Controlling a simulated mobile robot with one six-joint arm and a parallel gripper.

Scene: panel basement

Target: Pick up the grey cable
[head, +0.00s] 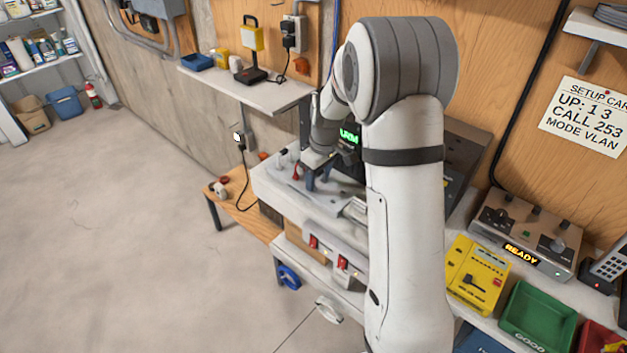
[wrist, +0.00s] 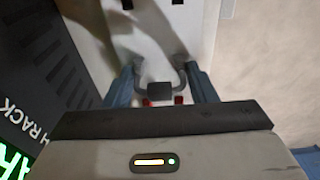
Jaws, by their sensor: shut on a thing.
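My gripper (head: 318,181) reaches down over the white-topped bench unit (head: 268,184) in the head view. In the wrist view its two blue fingers (wrist: 163,76) stand on either side of a grey, curved piece with a dark block, which looks like the grey cable (wrist: 180,78). The fingers are shut on it. Small red parts show just below the dark block. The rest of the cable cannot be made out, and my arm hides part of the unit in the head view.
A dark rack with green lit letters (head: 349,136) stands close beside my gripper. A low wooden table (head: 256,218) is at the left, with a black cable hanging above it. A yellow box (head: 477,275) and green bin (head: 538,316) are at the right. The floor at left is clear.

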